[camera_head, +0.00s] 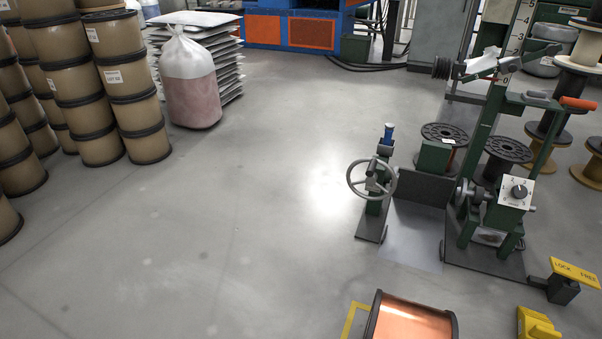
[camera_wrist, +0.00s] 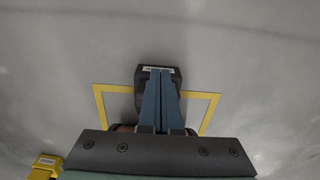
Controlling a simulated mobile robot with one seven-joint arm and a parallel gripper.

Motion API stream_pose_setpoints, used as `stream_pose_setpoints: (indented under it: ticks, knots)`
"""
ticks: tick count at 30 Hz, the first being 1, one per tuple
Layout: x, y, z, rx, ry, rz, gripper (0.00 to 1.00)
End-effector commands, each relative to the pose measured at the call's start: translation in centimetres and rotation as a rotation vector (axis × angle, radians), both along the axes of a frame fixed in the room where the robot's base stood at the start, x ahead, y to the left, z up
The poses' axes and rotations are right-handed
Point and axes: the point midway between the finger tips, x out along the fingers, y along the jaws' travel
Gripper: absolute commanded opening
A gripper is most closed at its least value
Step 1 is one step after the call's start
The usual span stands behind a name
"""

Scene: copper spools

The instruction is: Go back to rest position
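My gripper (camera_wrist: 160,74) shows in the wrist view, pointing away from the camera. Its two blue-grey fingers lie side by side with only a thin line between them, and I see nothing held. A dark block with a white label (camera_wrist: 174,78) shows behind the fingertips; I cannot tell whether they touch it. A copper spool with dark flanges (camera_head: 410,322) lies on its side at the bottom edge of the head view. Part of a copper-brown thing (camera_wrist: 123,128) shows beside the finger bases, mostly hidden by the gripper body. My gripper is not in the head view.
A yellow floor outline (camera_wrist: 210,108) surrounds this spot. A green machine with a handwheel (camera_head: 372,180), a LOCK/FREE post (camera_head: 565,290) and a yellow object (camera_head: 537,324) stand right. Stacked spools (camera_head: 125,80) and a bag (camera_head: 190,85) stand left. The middle floor is clear.

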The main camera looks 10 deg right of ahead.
Motion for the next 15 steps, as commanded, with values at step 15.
stream_pose_setpoints:
  ticks: [15]
  knots:
    - [0.1, 0.0, -5.3, -0.001, -0.001, 0.000, 0.00]
